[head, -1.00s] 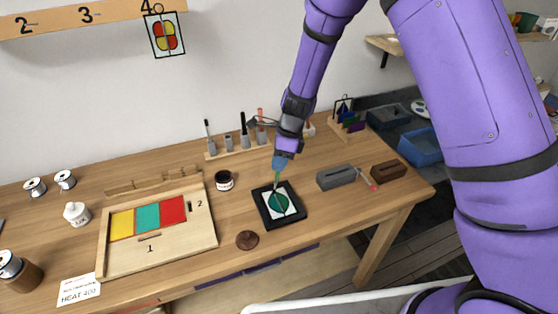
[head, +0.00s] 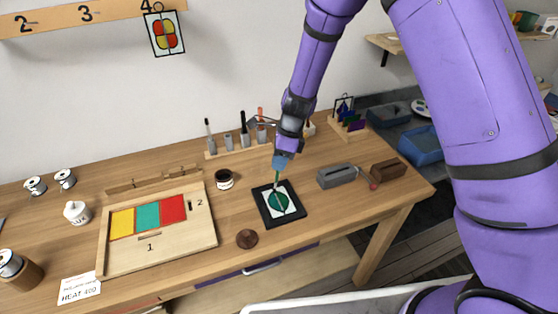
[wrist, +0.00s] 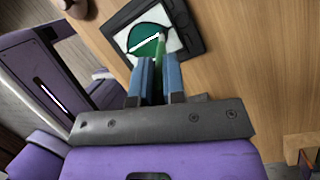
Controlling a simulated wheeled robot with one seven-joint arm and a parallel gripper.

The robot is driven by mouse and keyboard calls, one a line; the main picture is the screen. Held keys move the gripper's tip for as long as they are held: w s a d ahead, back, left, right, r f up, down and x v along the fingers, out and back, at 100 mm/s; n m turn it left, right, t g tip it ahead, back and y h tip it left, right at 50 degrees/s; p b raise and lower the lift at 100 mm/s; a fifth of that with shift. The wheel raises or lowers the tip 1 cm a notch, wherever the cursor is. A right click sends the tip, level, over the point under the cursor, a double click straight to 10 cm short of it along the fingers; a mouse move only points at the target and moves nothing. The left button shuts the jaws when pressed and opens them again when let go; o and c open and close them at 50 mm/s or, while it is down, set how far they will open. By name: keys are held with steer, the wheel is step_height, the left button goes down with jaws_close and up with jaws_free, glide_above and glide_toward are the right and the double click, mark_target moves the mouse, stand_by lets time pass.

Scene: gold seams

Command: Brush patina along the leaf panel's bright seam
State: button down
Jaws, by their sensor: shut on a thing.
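The leaf panel (head: 297,211) lies flat on the bench in a black frame, with a green leaf on a white ground. It also shows in the wrist view (wrist: 193,32), where a bright seam (wrist: 143,45) runs slantwise across the green leaf. My gripper (head: 280,163) is above the panel, pointing down. Its blue fingers (wrist: 157,75) are shut on a slim green-handled brush (wrist: 160,52). The brush reaches down to the leaf area. I cannot tell whether its tip touches the seam, and the fingers hide part of the panel.
A wooden tray (head: 160,257) with yellow, teal and red panes lies at left. A dark jar (head: 224,180) and a brown disc (head: 247,238) sit near the panel. A tool rack (head: 232,151) stands behind. A grey block (head: 337,176) and brown block (head: 388,168) are at right.

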steer(key=s+d, duration=0.2)
steer(key=s, duration=0.4)
steer(key=shift+s, duration=0.35)
stand_by(3.8)
steer(key=shift+r, duration=3)
